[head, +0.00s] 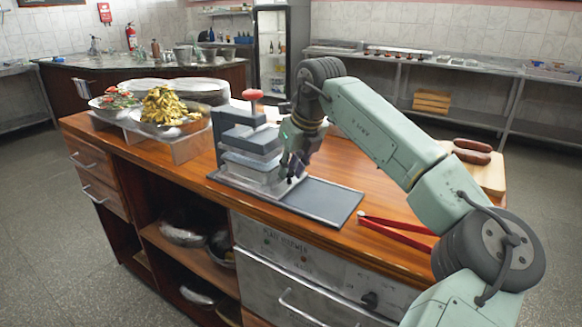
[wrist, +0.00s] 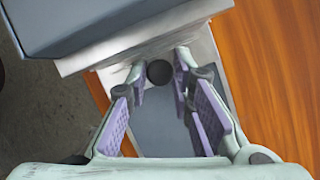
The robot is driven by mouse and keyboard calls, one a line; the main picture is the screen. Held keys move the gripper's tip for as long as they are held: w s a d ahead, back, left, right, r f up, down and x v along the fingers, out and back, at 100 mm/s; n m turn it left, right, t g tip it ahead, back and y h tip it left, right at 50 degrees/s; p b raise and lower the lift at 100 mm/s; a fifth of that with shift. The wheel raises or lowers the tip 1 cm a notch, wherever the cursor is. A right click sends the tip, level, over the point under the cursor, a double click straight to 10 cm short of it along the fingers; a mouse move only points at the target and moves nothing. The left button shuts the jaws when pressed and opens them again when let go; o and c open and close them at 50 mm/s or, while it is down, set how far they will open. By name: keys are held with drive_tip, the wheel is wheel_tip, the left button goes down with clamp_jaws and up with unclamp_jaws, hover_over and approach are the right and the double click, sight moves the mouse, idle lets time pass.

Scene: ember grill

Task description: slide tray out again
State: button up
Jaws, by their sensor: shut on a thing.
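The tray (head: 246,174) is a light grey metal box in the press (head: 240,133), a grey stepped device with a red knob on top. Most of the tray sits under the press's upper block. In the wrist view, the tray's near wall (wrist: 203,50) faces me, with a dark round knob (wrist: 159,72) on it. My gripper (wrist: 160,70) is shut on this knob, one finger on each side. In the head view, my gripper (head: 291,172) is at the tray's right end, above the dark base plate (head: 322,200). My gripper partly hides the knob there.
The dark base plate is bare to the right of the tray. Red tongs (head: 395,228) lie on the wooden counter near its front edge. A board with sausages (head: 472,152) is at the right, behind my arm. A platter of fries (head: 168,108) stands left of the press.

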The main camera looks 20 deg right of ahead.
clamp_jaws()
drive_tip(key=s+d+b, duration=0.1)
drive_tip(key=s+d, duration=0.2)
drive_tip(key=s, duration=0.1)
drive_tip(key=s+d+b, duration=0.1)
drive_tip(key=s+d, duration=0.2)
drive_tip(key=s, duration=0.1)
drive_tip(key=s+d+b, duration=0.1)
drive_tip(key=s+d, duration=0.2)
drive_tip(key=s, duration=0.1)
drive_tip(key=shift+d, duration=0.2)
drive_tip(key=o, duration=0.5)
unclamp_jaws()
